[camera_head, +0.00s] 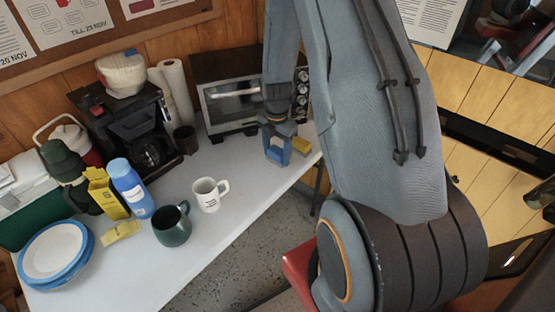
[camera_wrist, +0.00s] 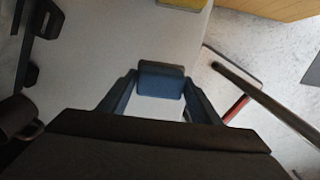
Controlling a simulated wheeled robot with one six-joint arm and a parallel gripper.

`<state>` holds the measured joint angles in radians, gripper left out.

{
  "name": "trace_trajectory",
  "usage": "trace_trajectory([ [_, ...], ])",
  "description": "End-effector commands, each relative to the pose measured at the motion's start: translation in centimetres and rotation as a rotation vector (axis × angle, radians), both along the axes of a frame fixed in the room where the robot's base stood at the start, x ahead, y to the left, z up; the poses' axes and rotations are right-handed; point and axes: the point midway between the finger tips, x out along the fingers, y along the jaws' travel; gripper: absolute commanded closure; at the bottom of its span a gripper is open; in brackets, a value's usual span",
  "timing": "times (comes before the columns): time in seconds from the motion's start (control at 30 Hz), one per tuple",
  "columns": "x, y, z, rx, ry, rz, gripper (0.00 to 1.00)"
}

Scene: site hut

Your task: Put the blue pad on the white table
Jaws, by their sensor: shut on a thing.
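My gripper (camera_head: 277,140) is over the right end of the white table (camera_head: 245,215), in front of the toaster oven. It is shut on the blue pad (camera_head: 278,156), which shows between and below the fingers. In the wrist view, the blue pad (camera_wrist: 161,80) sits between the two fingers of my gripper (camera_wrist: 160,90), with the pale tabletop (camera_wrist: 90,60) behind it. I cannot tell whether the pad touches the table.
A yellow block (camera_head: 302,146) lies just right of the pad. The toaster oven (camera_head: 232,105) and coffee maker (camera_head: 133,128) stand behind. A white mug (camera_head: 208,196), green mug (camera_head: 172,226), blue bottle (camera_head: 131,188) and plates (camera_head: 55,252) are left. The table's front right is bare.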

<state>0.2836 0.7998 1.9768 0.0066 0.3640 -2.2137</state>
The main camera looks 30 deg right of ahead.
Motion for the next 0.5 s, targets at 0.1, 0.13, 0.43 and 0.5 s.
trace_trajectory([
  [0.1,-0.2,-0.1,-1.6,0.001,0.004,-0.002,0.63],
  [0.13,-0.2,-0.1,-2.0,0.001,0.004,-0.002,0.63],
  [0.43,-0.1,-0.2,-3.7,0.0,0.001,-0.005,0.63],
  [0.5,-0.1,-0.2,-3.7,0.0,0.001,-0.005,0.63],
])
